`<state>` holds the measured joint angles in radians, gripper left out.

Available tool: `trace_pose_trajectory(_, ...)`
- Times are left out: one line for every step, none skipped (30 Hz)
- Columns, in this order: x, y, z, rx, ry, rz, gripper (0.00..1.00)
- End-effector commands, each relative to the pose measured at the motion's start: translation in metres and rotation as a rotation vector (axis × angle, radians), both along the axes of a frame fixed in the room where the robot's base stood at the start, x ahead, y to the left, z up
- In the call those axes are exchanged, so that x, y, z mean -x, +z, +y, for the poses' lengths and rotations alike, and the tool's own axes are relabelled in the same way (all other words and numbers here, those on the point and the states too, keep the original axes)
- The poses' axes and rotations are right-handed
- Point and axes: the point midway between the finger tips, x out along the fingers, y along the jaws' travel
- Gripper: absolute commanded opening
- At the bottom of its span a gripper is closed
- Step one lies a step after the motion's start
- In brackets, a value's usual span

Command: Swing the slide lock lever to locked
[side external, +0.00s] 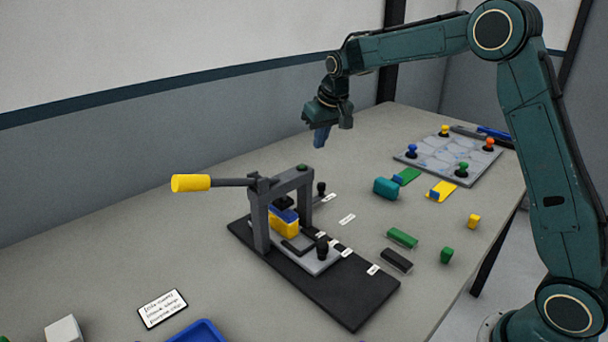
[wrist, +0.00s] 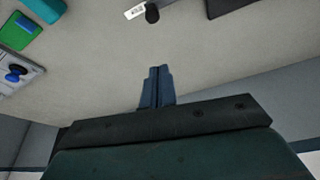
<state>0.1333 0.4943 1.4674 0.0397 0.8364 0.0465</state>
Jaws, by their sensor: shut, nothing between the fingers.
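A grey press frame (side external: 281,186) stands on a black base plate (side external: 352,302) in the side view. A lever with a yellow grip (side external: 191,183) points left from its top. A black knob (side external: 321,187) stands behind the frame beside a white label, and a second black knob (side external: 322,247) stands at the front of the slide plate (side external: 318,266). I cannot tell which knob is the slide lock lever or its position. One black knob (wrist: 152,13) with a label shows at the top of the wrist view. My gripper (side external: 320,143) is shut and empty, well above the table behind the press; its closed fingers also show in the wrist view (wrist: 157,72).
A yellow and blue block (side external: 284,223) sits inside the frame. Right of the press lie a teal block (side external: 386,188), a green block (side external: 402,238) and a black block (side external: 396,260). A board with coloured knobs (side external: 447,156) is at the back right. A card (side external: 162,308) lies front left.

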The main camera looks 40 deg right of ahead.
Motion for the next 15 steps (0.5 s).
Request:
trace_pose_trajectory(-0.005,-0.006,-0.002,0.0,-0.004,0.004,0.0)
trace_pose_trajectory(-0.008,-0.008,-0.003,-0.001,-0.005,0.004,0.0)
trace_pose_trajectory(-0.01,-0.011,-0.004,0.0,-0.007,0.006,0.0)
trace_pose_trajectory(-0.012,-0.013,-0.005,-0.001,-0.008,0.007,0.0)
trace_pose_trajectory(-0.013,-0.014,-0.005,0.0,-0.009,0.007,0.0)
trace_pose_trajectory(-0.014,-0.015,-0.006,-0.001,-0.01,0.006,0.0)
trace_pose_trajectory(-0.015,-0.016,-0.006,-0.001,-0.011,0.007,0.0)
trace_pose_trajectory(-0.016,-0.016,-0.006,-0.001,-0.011,0.007,0.0)
trace_pose_trajectory(-0.016,-0.017,-0.007,-0.001,-0.011,0.007,0.0)
trace_pose_trajectory(-0.016,-0.017,-0.007,-0.001,-0.011,0.007,0.0)
trace_pose_trajectory(-0.017,-0.017,-0.007,-0.001,-0.012,0.007,0.0)
trace_pose_trajectory(-0.017,-0.017,-0.007,-0.001,-0.012,0.007,0.0)
trace_pose_trajectory(-0.016,-0.017,-0.007,-0.001,-0.011,0.007,0.0)
trace_pose_trajectory(-0.016,-0.017,-0.007,-0.001,-0.011,0.007,0.0)
trace_pose_trajectory(-0.016,-0.017,-0.007,-0.001,-0.011,0.007,0.0)
